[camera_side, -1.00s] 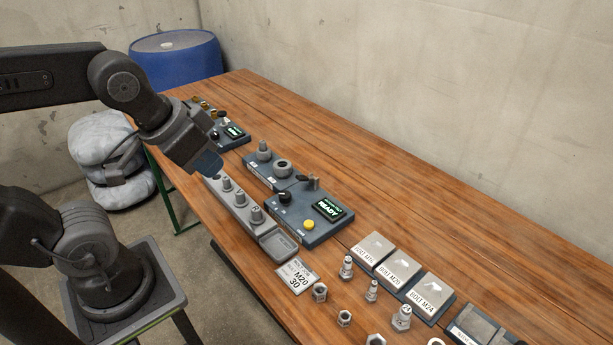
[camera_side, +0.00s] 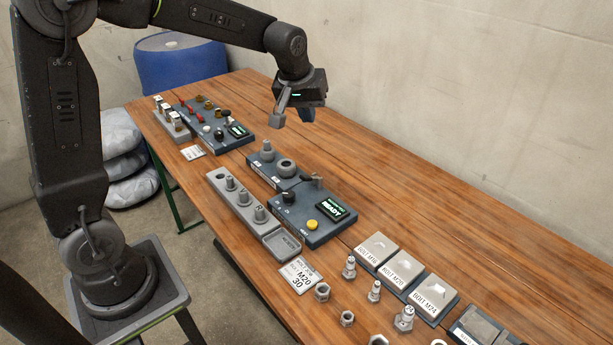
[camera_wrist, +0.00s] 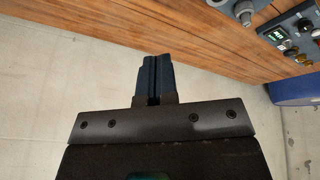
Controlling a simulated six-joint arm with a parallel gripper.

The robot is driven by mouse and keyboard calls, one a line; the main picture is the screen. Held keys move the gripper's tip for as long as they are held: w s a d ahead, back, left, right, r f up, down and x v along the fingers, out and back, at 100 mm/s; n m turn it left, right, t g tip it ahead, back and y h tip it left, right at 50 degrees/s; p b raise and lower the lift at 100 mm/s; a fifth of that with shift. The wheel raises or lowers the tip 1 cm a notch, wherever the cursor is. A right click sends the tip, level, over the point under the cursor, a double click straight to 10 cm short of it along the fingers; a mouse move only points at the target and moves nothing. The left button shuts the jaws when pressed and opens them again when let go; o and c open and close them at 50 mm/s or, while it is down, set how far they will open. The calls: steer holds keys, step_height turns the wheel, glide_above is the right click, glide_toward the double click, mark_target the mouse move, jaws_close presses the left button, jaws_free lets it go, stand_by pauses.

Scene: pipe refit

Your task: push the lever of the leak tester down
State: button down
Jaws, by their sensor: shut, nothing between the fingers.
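Two dark panels with lit displays stand on the table in the side view, and I cannot tell for sure which is the leak tester. The middle one (camera_side: 288,215) has a READY display, a black knob, a yellow button and a small grey lever-like part (camera_side: 316,181). The far-left one (camera_side: 205,117) has red and brass fittings, a dark knob and a small display, also seen in the wrist view (camera_wrist: 278,34). My gripper (camera_side: 306,115) is above the table behind the panels, apart from both. Its fingers are shut and empty in the wrist view (camera_wrist: 153,60).
A grey rack with pegs (camera_side: 240,205) lies before the middle panel. An M20 card (camera_side: 299,275), loose bolts and nuts, and labelled bolt blocks (camera_side: 402,266) are nearer. A blue barrel (camera_side: 180,65) stands behind the table. The table's back strip is clear.

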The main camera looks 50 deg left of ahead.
mark_target(306, 175)
steer(key=w+a+f+n, duration=0.3)
steer(key=w+a+f, duration=0.2)
steer(key=w+f, duration=0.4)
steer(key=shift+w+a+f+n+g, duration=0.3)
steer(key=shift+f+g, duration=0.1)
steer(key=shift+f, duration=0.45)
steer(key=shift+s+f, duration=0.7)
steer(key=shift+f, duration=0.6)
steer(key=shift+s+f, duration=0.7)
steer(key=shift+f, duration=0.6)
steer(key=shift+s+f, duration=0.7)
steer(key=shift+f, duration=0.6)
steer(key=shift+s+f, duration=0.15)
steer(key=shift+f, duration=0.2)
steer(key=shift+s+f, duration=0.35)
steer(key=shift+f, duration=0.2)
steer(key=shift+s+f, duration=0.3)
steer(key=shift+f, duration=0.25)
steer(key=shift+w+r, duration=0.45)
steer(key=shift+r, duration=0.3)
steer(key=shift+w+r, duration=0.4)
steer(key=shift+r, duration=0.35)
